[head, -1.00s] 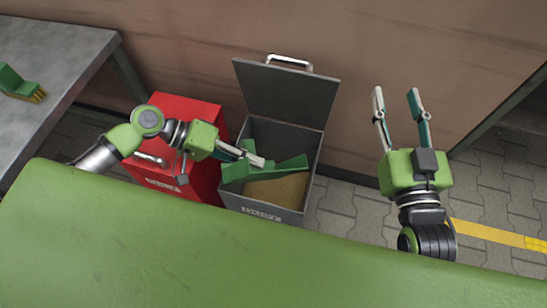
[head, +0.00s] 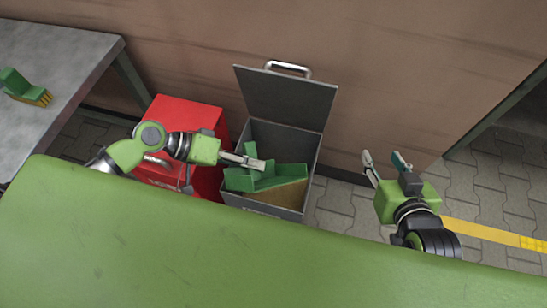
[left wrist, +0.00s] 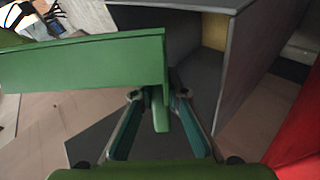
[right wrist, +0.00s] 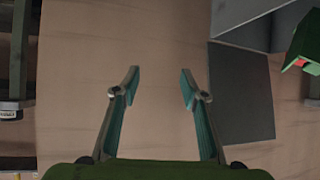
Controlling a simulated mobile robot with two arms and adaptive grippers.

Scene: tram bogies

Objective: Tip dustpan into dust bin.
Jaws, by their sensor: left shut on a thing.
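The green dustpan (head: 278,178) is over the open grey dust bin (head: 312,190), tilted within its opening in the head view. My left gripper (head: 262,164) is shut on the dustpan's handle; in the left wrist view the dustpan (left wrist: 80,62) spans the left and the handle sits between the fingers (left wrist: 160,105). Brown dust (head: 285,193) shows in the bin beside the pan. The bin's lid (head: 288,98) stands open against the wall. My right gripper (head: 383,163) is open and empty to the right of the bin; its fingers are apart in the right wrist view (right wrist: 160,85).
A red bin (head: 185,118) stands just left of the dust bin, under my left arm. A grey table (head: 60,60) at the left holds a green brush (head: 22,87). The brown wall is close behind. Paved floor lies free to the right, with a yellow line (head: 490,233).

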